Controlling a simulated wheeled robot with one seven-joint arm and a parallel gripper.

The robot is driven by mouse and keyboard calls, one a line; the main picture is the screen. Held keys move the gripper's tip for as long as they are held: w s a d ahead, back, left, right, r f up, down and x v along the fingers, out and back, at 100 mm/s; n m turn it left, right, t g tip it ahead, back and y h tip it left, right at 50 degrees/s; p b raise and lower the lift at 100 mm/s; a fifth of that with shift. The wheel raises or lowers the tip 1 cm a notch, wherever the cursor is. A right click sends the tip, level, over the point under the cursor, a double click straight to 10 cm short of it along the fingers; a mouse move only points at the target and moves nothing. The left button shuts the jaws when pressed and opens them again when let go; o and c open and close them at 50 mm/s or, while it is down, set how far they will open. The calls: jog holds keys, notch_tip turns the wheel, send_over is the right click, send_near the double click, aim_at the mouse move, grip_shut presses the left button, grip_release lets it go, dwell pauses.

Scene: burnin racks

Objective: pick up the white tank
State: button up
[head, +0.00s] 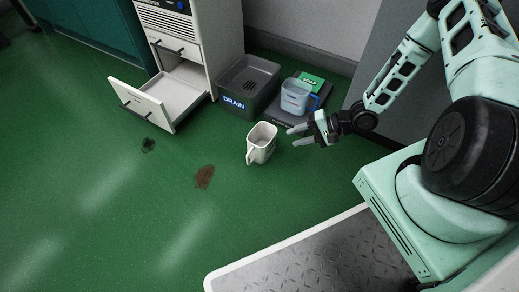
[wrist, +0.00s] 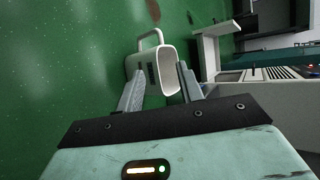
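The white tank (head: 261,142) stands upright on the green floor, open at the top, with a handle on its left side in the head view. It also shows in the wrist view (wrist: 146,63), beyond my fingertips, its handle toward the upper left. My gripper (head: 298,136) is just right of the tank and above the floor. In the wrist view my gripper (wrist: 158,80) is open, its two fingers apart with nothing held between them. The tank lies ahead of the gap between the fingers. I cannot tell whether a finger touches it.
A grey bin marked DRAIN (head: 246,88) stands behind the tank. A dark tray (head: 284,117) beside it holds a bluish clear jug (head: 295,97) and a green SOAP label. A cabinet has an open drawer (head: 143,104). Brown (head: 205,177) and black (head: 148,145) stains mark the otherwise clear floor.

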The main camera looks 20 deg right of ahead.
aim_at(259, 148)
jog(key=b+x, duration=0.7)
jog(key=x, duration=0.9)
jog(key=shift+r, duration=0.1)
grip_shut()
